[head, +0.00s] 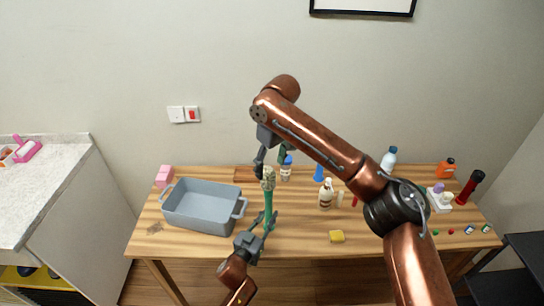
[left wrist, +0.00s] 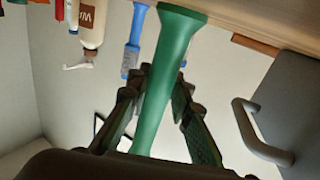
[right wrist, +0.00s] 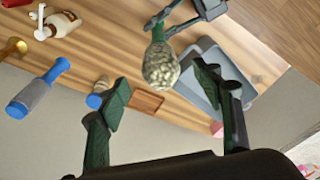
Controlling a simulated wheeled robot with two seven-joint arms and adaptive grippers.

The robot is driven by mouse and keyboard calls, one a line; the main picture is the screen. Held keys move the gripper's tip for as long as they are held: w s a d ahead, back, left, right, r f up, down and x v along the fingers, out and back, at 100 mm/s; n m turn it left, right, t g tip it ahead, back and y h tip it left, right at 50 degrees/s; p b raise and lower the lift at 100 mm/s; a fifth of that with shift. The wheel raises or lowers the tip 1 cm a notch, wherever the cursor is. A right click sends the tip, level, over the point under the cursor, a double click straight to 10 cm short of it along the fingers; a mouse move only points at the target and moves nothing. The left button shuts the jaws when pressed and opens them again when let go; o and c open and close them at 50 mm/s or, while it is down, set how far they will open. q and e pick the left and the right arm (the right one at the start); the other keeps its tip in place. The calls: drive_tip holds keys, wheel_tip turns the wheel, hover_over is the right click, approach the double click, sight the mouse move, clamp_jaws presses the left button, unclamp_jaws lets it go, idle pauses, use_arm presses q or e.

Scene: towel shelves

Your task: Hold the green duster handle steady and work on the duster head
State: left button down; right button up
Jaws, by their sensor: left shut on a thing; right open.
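The green duster handle (head: 268,203) stands roughly upright above the table. My left gripper (head: 264,222) is shut on it low down; the left wrist view shows the green handle (left wrist: 166,75) between its fingers. The duster head (head: 268,180), a pale speckled tuft, is at the handle's top and shows in the right wrist view (right wrist: 161,66). My right gripper (head: 270,163) is open just above the head. In the right wrist view the head appears between its spread fingers (right wrist: 162,85); I cannot tell whether they touch it.
A grey bin (head: 203,206) is left of the duster on the wooden table (head: 290,240). The front middle is mostly clear.

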sight(268, 179)
drive_tip(key=f, duration=0.5)
drive_tip(key=w+f, duration=0.1)
drive_tip(key=f, duration=0.1)
drive_tip(key=shift+a+f, duration=0.2)
drive_tip(key=shift+a, duration=0.2)
drive_tip(key=shift+c, duration=0.7)
drive_tip(key=c, duration=1.1)
drive_tip(key=shift+r, duration=0.1)
drive_tip(key=shift+c, duration=0.2)
drive_tip(key=shift+r, duration=3.45)
drive_tip(key=shift+r, duration=0.1)
drive_tip(key=shift+r, duration=1.9)
use_arm(q)
drive_tip(key=c, duration=1.7)
unclamp_jaws()
